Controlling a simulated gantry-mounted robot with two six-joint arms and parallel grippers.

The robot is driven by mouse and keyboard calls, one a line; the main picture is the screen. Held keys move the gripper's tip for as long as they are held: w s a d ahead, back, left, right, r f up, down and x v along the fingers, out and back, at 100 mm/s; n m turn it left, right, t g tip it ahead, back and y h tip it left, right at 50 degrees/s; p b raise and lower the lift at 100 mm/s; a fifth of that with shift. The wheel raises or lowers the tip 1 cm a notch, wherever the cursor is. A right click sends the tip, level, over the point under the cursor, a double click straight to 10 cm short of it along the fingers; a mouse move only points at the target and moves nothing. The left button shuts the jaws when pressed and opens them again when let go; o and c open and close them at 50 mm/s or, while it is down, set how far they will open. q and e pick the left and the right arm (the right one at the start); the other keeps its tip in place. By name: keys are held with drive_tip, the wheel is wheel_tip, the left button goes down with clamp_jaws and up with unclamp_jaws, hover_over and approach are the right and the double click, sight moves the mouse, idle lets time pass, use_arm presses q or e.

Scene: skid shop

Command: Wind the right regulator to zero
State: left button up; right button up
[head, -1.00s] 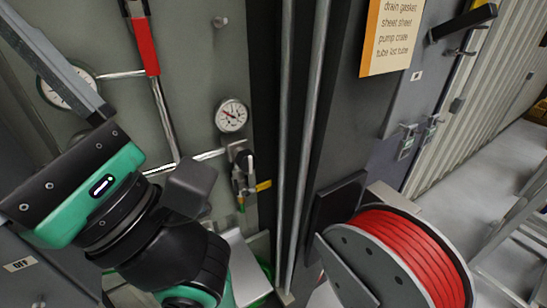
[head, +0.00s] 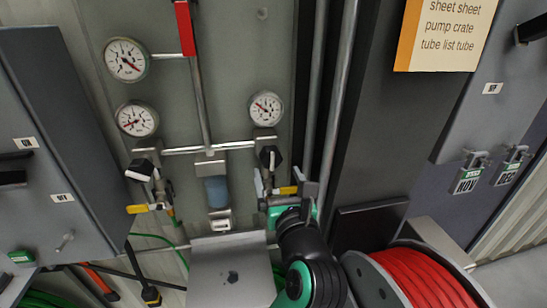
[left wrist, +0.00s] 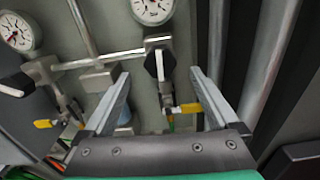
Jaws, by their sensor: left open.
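The right regulator (head: 269,156) is a dark knob with a pale edge, on the pipe below the right gauge (head: 266,107). It also shows in the left wrist view (left wrist: 160,65), below its white gauge (left wrist: 152,8). A yellow-handled valve (left wrist: 187,108) sits under it. My left gripper (head: 279,181) is open, just below and in front of the regulator in the head view. In the left wrist view its two fingers (left wrist: 160,84) stand apart on either side of the regulator, with gaps and no visible contact. My right gripper is not in view.
The left regulator (head: 142,169) has two gauges (head: 126,60) above it. A grey-blue canister (head: 216,191) hangs between the regulators. Vertical pipes (head: 337,100) and a dark cabinet stand close to the right. A red hose reel (head: 425,278) is at lower right.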

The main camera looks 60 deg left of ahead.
sight(273, 162)
use_arm(q)
drive_tip(key=p+x, duration=0.1)
drive_tip(key=x, duration=0.6)
drive_tip(key=c, duration=1.4)
drive_tip(key=shift+o, duration=0.2)
